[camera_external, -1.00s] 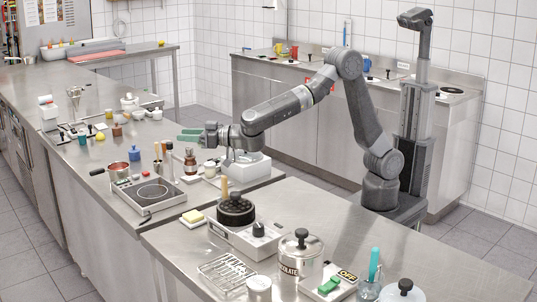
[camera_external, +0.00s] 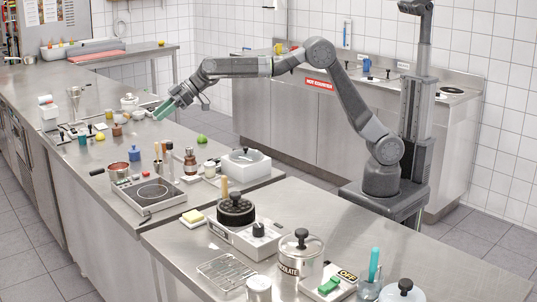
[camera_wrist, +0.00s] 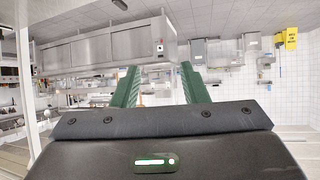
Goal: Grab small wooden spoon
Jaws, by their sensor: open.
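My gripper (camera_external: 163,109) has green fingers and is open and empty, above the far counter, pointing down to the left. In the wrist view my gripper (camera_wrist: 158,70) shows its two green fingers spread apart with nothing between them. I cannot make out a small wooden spoon for certain. Slim light-brown upright sticks (camera_external: 163,150) stand behind the hot plate, and a short light wooden handle (camera_external: 224,187) rises beside a black round pot; either is too small to identify. The wrist view shows no spoon, only the room.
Below my gripper the counter holds small cups and jars.

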